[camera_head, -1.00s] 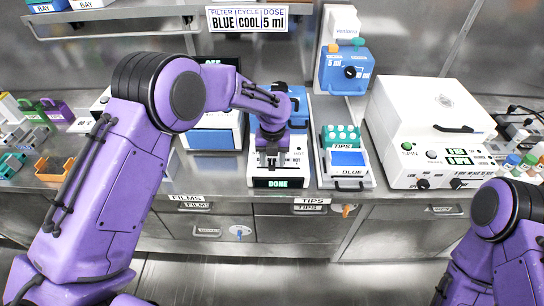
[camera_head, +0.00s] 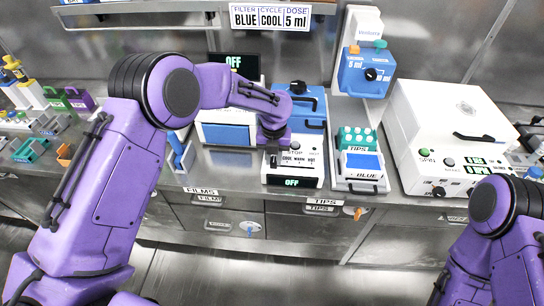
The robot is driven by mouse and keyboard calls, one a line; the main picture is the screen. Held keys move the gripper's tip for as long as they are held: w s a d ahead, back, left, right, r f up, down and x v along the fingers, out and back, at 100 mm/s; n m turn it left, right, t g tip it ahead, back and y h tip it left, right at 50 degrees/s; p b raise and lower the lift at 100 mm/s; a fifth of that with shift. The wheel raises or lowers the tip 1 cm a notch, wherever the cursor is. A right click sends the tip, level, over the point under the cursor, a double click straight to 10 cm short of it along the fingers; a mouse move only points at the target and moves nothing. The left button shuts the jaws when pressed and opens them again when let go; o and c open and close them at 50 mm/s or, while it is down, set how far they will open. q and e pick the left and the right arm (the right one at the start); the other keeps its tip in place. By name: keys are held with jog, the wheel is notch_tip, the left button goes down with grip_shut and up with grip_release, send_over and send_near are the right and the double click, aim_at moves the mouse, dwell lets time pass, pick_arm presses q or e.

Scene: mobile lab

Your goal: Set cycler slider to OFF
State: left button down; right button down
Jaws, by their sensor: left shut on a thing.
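The cycler (camera_head: 311,173) is a white box with a blue top at the back (camera_head: 309,103), standing on the steel bench. Its front display (camera_head: 292,182) reads OFF in green. Its top face carries the marks COOL, WARM and HOT, with STOP and HOT above. My left gripper (camera_head: 272,160) points down at the left end of this face. It is shut on the slider knob, which the fingers mostly hide. My right arm shows at the lower right, but its gripper is out of view.
A tips box (camera_head: 357,138) and a tray marked BLUE (camera_head: 361,186) stand close right of the cycler. A white centrifuge-like box marked SPIN (camera_head: 455,115) is farther right. A blue-fronted box (camera_head: 226,135) with an OFF screen (camera_head: 234,65) stands left.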

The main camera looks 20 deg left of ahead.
aim_at(272, 159)
pick_arm(q)
jog(key=shift+a, duration=0.15)
jog(key=c, duration=1.4)
grip_release()
jog(key=o, duration=0.4)
jog(key=shift+o, duration=0.2)
jog(key=shift+w+a, duration=0.1)
jog(key=shift+a, duration=0.1)
jog(key=shift+d+r, duration=0.15)
jog(key=shift+r, duration=0.05)
notch_tip(272, 159, up, 10)
jog(key=b, duration=0.2)
jog(key=shift+a, duration=0.2)
